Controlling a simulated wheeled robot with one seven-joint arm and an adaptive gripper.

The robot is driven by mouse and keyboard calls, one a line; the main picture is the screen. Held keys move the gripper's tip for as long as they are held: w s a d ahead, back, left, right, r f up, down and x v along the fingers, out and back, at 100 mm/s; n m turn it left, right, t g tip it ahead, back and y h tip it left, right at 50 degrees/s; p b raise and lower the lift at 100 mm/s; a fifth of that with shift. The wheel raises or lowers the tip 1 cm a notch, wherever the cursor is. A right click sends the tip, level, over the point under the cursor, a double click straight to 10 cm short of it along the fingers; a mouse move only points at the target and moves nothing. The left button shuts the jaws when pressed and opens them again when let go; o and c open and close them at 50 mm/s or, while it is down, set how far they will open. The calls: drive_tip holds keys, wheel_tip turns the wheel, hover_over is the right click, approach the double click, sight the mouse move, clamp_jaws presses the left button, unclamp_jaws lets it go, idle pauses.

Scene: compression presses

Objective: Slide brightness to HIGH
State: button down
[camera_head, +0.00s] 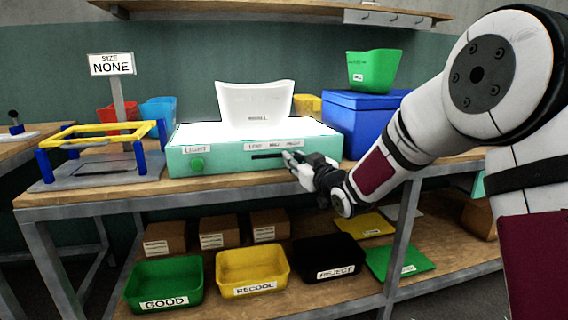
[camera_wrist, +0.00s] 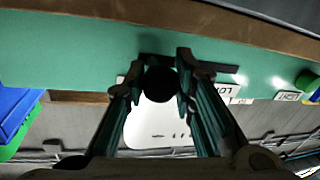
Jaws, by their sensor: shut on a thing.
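A teal light box (camera_head: 230,158) with a bright white top stands on the workbench. Its front has a dark slider slot (camera_head: 265,156) under three small labels (camera_head: 275,145), probably low, medium and high, but blurred. My gripper (camera_head: 292,160) is at the right end of the slot in the head view. In the wrist view the fingers are closed around the round black slider knob (camera_wrist: 160,83), which shows between their tips. The dark slot (camera_wrist: 222,68) runs out to the right of the knob there, toward a LOW label (camera_wrist: 222,90). The fingers partly cover the other labels.
A green button (camera_head: 197,165) is at the box's left front. A white bin (camera_head: 254,100) stands on the lit top. A blue box (camera_head: 365,120) with a green bin (camera_head: 373,70) on it stands close right. A yellow-framed fixture (camera_head: 100,150) is left.

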drive_tip(key=shift+w+d+r, duration=0.1)
drive_tip(key=shift+d, duration=0.2)
drive_tip(key=c, duration=1.3)
unclamp_jaws()
drive_tip(key=v, duration=1.2)
